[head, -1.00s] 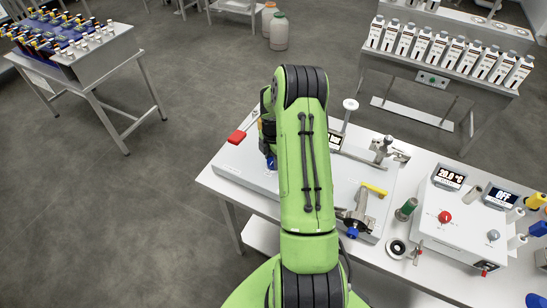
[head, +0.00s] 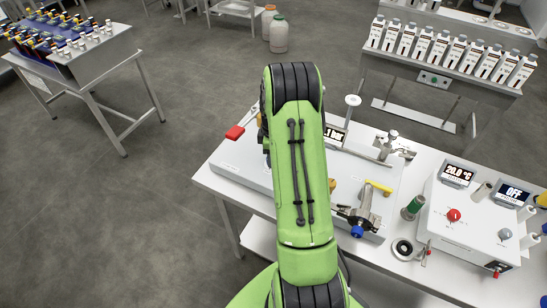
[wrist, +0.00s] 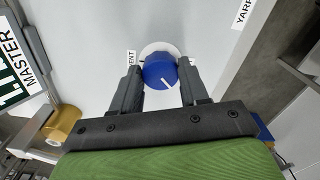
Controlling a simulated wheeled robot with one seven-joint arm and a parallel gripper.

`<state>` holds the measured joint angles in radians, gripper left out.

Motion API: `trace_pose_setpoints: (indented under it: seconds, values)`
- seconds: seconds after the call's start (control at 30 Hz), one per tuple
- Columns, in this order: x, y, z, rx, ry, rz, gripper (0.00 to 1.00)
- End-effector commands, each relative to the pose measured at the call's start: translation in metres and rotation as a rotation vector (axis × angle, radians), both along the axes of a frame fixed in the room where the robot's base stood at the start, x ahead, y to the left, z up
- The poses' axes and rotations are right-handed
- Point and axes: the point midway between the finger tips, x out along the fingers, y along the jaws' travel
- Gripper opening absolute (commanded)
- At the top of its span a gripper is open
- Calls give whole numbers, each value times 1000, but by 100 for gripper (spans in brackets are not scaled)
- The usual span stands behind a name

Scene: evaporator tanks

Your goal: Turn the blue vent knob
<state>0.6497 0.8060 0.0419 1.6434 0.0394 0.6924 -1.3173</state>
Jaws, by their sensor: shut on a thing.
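The blue vent knob (wrist: 160,74) shows in the wrist view on a pale panel, over a white round base. A white mark on it points to the lower right. A label ending in "ENT" is beside it, partly hidden by a finger. My gripper (wrist: 159,69) has one dark finger on each side of the knob and is shut on it. In the head view my green arm hides the gripper and this knob.
The wrist view shows a brass-coloured fitting (wrist: 62,122) and a MASTER label at left. In the head view a red handle (head: 235,132), a yellow-handled valve (head: 377,187), a green-topped part (head: 412,207) and a control box (head: 465,218) stand on the white bench.

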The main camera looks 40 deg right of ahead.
Motion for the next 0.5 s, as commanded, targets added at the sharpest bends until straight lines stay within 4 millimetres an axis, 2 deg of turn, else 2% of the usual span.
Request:
trace_pose_setpoints:
  seconds: [0.5]
  values:
    - [0,1,0,-1,-3,-488,14]
